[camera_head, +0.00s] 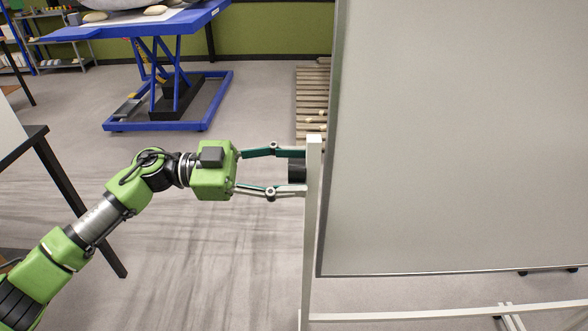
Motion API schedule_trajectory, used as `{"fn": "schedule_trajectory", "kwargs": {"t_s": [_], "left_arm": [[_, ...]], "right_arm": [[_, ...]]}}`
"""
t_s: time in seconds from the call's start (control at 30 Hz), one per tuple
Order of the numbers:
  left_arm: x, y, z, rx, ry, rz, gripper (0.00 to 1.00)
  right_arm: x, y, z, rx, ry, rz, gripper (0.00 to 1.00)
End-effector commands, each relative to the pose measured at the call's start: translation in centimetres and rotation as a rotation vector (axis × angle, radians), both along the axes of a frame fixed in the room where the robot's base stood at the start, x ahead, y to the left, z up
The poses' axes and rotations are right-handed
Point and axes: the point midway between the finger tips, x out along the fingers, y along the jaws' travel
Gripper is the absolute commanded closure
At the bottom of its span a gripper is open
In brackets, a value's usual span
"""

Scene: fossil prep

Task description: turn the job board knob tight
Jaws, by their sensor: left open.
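The job board (460,140) is a large pale grey panel in a white stand and fills the right half of the view. Its knob (296,172) is a dark, short cylinder on the left side of the white upright post (312,220). My left gripper (300,172) is open, with one finger above the knob and one below it. The fingertips reach the post's edge, and their ends are partly hidden by it. I cannot tell whether the fingers touch the knob. My right gripper is not in view.
A blue lift table (168,127) stands at the back left. A wooden pallet (312,95) lies behind the board's left edge. A dark table (75,190) is at the left beside my arm. The floor between is clear. The stand's white foot bar (440,313) runs low at the right.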

Motion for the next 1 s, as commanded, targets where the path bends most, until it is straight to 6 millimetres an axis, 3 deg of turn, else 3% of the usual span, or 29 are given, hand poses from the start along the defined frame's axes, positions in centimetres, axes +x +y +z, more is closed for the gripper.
{"fn": "schedule_trajectory", "kwargs": {"t_s": [0.5,0.7,1.0], "left_arm": [[0.1,9.8,-0.1,0.002,0.001,0.004,0.52],[0.0,11.4,0.0,0.0,-0.001,0.001,0.52],[0.0,11.5,0.0,0.0,-0.001,0.001,0.52]], "right_arm": [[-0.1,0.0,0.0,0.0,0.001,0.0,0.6],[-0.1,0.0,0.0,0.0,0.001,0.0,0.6],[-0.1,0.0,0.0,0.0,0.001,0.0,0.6]]}}
